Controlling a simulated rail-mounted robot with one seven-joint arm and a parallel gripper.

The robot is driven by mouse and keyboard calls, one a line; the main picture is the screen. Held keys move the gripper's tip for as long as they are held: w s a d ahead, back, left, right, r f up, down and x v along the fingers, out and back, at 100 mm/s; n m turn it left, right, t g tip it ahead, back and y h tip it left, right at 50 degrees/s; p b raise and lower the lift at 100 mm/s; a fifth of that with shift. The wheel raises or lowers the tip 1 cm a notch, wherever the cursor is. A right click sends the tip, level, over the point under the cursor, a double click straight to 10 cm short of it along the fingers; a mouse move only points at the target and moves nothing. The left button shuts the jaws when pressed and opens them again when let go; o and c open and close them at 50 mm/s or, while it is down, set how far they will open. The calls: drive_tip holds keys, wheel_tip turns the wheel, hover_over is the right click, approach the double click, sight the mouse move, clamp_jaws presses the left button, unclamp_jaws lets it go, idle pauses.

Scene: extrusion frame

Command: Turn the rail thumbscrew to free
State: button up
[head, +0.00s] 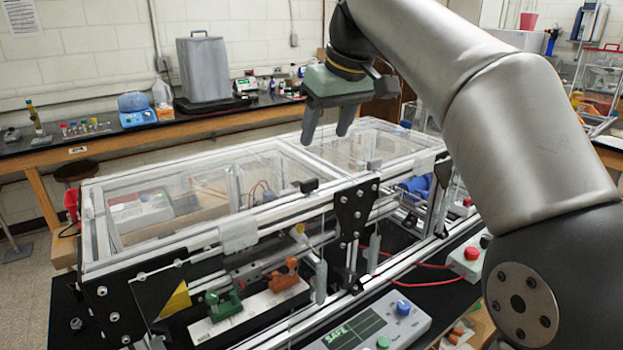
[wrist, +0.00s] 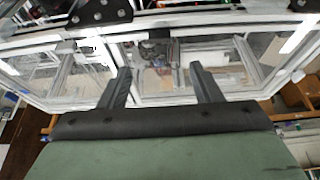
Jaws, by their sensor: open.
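My gripper (head: 328,135) is in the air above the top of the clear-panelled extrusion frame (head: 262,222), pointing down. Its two grey fingers are apart with nothing between them, and they also show in the wrist view (wrist: 161,73). A dark, knob-like part (head: 352,283) sits low on the front rail, below the black joining plate (head: 355,212). A small black block (head: 308,185) sits on the upper front rail. I cannot tell for sure which of these is the rail thumbscrew or how it is turned. My gripper is well above and apart from both.
A control box (head: 400,325) with a green display reading SAFE stands in front of the frame. Green (head: 224,304) and orange (head: 284,275) clamps sit on a white plate inside the lower bay. Red cables run at the right. The air around my gripper is clear.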

sight(310, 181)
drive_tip(key=x, duration=1.2)
drive_tip(key=c, duration=1)
